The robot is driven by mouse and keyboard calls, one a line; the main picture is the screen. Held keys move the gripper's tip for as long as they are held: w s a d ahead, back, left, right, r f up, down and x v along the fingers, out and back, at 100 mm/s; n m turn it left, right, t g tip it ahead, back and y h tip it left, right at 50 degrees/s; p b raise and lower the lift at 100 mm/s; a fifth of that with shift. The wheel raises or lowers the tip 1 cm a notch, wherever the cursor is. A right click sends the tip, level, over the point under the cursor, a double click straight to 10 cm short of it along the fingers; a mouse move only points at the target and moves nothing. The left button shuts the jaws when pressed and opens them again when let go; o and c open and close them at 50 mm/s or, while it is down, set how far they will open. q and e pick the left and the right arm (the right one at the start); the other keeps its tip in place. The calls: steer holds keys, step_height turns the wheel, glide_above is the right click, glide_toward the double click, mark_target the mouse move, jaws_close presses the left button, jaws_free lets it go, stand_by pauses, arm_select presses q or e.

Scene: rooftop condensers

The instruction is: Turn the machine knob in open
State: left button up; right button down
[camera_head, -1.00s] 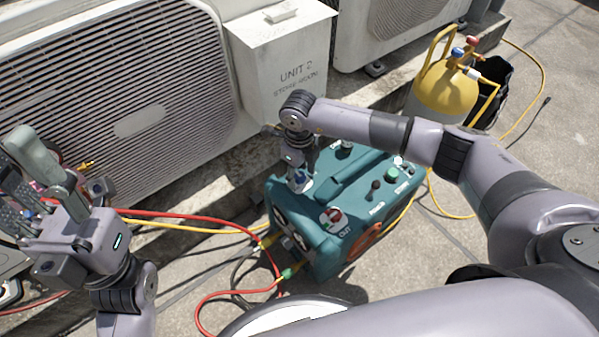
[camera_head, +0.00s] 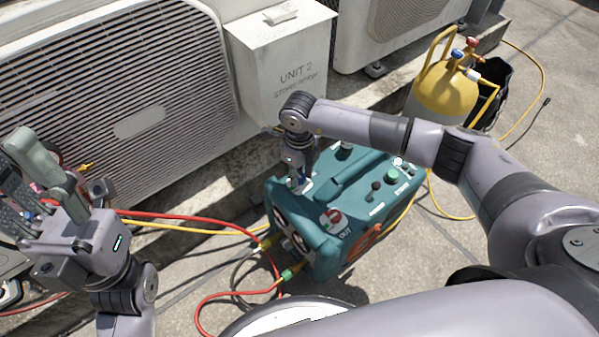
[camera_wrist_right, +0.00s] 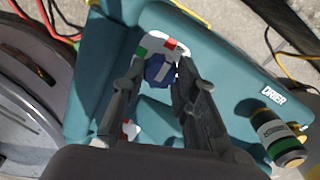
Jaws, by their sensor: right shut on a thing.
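The teal machine (camera_head: 345,190) stands on the ground below my right arm. My right gripper (camera_head: 300,187) points down at its top near the left end. In the right wrist view, my right gripper (camera_wrist_right: 160,78) has its fingers on both sides of a blue knob (camera_wrist_right: 158,69) with a pale pointer bar, and is shut on it. The knob sits on a white plate with red and green marks. In the head view the gripper mostly hides this knob. A second knob (camera_head: 332,218) marked OUT is nearer the front. My left gripper (camera_head: 38,190) is at far left, fingers apart, away from the machine.
Red and yellow hoses (camera_head: 205,222) run from the left to the machine's front ports. A condenser (camera_head: 110,90) and a white box (camera_head: 280,60) stand behind. A yellow cylinder (camera_head: 445,90) stands at back right.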

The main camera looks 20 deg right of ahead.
steer(key=n, duration=0.8)
steer(key=shift+n, duration=0.3)
steer(key=n, duration=0.4)
steer(key=shift+b, duration=0.35)
steer(key=shift+n, duration=2.1)
steer(key=c, duration=1.3)
jaws_free()
steer(key=shift+r, duration=0.1)
